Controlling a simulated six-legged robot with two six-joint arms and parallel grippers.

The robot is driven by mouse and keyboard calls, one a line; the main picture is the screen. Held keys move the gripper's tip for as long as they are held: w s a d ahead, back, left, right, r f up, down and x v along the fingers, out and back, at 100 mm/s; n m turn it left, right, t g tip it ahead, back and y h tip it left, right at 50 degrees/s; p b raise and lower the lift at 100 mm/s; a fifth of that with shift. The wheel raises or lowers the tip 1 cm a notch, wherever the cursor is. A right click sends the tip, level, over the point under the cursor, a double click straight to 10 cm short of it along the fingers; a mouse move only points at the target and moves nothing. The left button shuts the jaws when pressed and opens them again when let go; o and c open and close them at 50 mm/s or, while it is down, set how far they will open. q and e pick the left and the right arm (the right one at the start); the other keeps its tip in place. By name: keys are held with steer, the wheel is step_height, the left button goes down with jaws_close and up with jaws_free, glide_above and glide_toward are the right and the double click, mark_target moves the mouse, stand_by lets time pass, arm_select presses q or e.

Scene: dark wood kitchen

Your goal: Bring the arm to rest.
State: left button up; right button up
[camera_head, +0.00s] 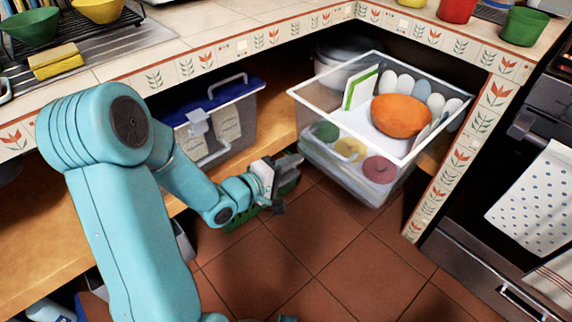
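My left arm comes in from the left, its upper link upright and its forearm reaching right and down. My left gripper (284,181) is beside the lower front of the clear plastic bin (330,157), over the shelf's front edge. Its two dark fingers stand apart. A dark green item (238,219) shows behind and below the wrist; its shape is mostly hidden, and I see no clear hold on it.
The bin holds an orange bowl (400,115), several pale rounded items and coloured round items. A blue-lidded box (226,121) stands on the wooden shelf (30,238). The tiled counter (205,40) overhangs the shelf. An oven (500,180) is at right. The tiled floor (330,270) is open in front.

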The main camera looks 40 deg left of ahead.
arm_select(q)
steer(key=shift+v, duration=0.8)
steer(key=w+d+f+m+g+h, duration=0.1)
steer(key=d+f+m+g+h, duration=0.15)
steer(key=d+f, duration=0.6)
steer(key=d+f+m+g+h, duration=0.1)
steer(key=d+f+g+h, duration=0.2)
steer(key=d+f, duration=0.55)
steer(key=s+d+f+m+g+y, duration=0.1)
steer(key=s+d+f+m+g, duration=0.2)
steer(key=s+f+m+g, duration=0.3)
steer(key=s+d+f+m+g+y, duration=0.25)
steer(key=s+d+f+m, duration=0.2)
steer(key=s, duration=0.35)
step_height(320, 180, up, 27)
steer(key=m+g+h+p, duration=0.1)
steer(key=p, duration=2.7)
steer(key=shift+s+a+r, duration=0.2)
steer(key=shift+s+a, duration=0.1)
steer(key=shift+a, duration=0.05)
